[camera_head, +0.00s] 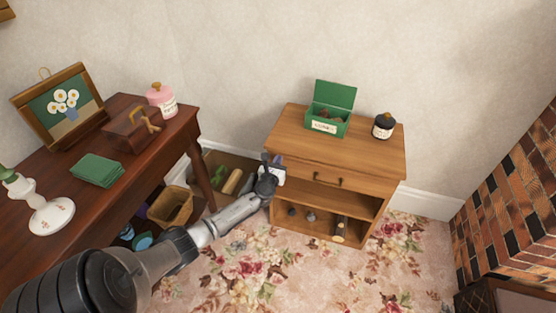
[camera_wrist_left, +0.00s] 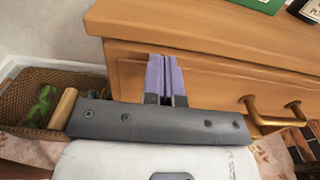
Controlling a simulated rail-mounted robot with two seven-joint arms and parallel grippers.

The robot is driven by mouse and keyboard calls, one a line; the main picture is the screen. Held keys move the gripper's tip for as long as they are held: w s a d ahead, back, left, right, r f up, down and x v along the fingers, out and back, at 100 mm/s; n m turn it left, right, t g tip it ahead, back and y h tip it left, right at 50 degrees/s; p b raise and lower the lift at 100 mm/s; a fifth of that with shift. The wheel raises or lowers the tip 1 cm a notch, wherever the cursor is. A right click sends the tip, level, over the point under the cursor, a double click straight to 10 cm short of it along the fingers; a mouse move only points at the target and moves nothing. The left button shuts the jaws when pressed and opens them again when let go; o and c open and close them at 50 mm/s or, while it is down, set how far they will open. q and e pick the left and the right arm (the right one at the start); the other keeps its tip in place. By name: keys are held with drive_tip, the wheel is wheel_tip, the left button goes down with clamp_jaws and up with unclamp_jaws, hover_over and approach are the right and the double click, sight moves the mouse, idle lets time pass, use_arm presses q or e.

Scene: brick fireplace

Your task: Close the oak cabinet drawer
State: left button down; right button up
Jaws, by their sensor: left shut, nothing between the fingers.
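The oak cabinet (camera_head: 290,118) stands against the wall, right of centre in the head view. Its drawer front (camera_head: 355,184), with a dark bar handle (camera_head: 327,180), lies just under the top; any gap is too small to tell. The drawer (camera_wrist_left: 215,85) and brass handle (camera_wrist_left: 272,108) also show in the left wrist view. My left gripper (camera_head: 276,160) is at the drawer front's left end, left of the handle. Its purple fingers (camera_wrist_left: 165,75) are shut and empty, pointing at the drawer front; I cannot tell whether they touch it. My right gripper is out of view.
A green box (camera_head: 325,123) and a dark jar (camera_head: 384,126) stand on the cabinet. An open shelf below holds small items. A dark wooden table (camera_head: 80,200) is at left, with baskets beneath. A brick fireplace (camera_head: 515,200) is at right. Floral carpet lies in front.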

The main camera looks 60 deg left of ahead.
use_arm(q)
drive_tip(key=p+v, duration=0.5)
drive_tip(key=v, duration=0.8)
drive_tip(key=shift+s+d, duration=0.25)
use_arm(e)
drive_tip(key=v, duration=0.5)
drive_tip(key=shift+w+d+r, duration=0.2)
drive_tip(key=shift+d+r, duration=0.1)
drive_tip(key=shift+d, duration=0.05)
use_arm(q)
drive_tip(key=shift+w+a, duration=0.1)
drive_tip(key=shift+w, duration=0.05)
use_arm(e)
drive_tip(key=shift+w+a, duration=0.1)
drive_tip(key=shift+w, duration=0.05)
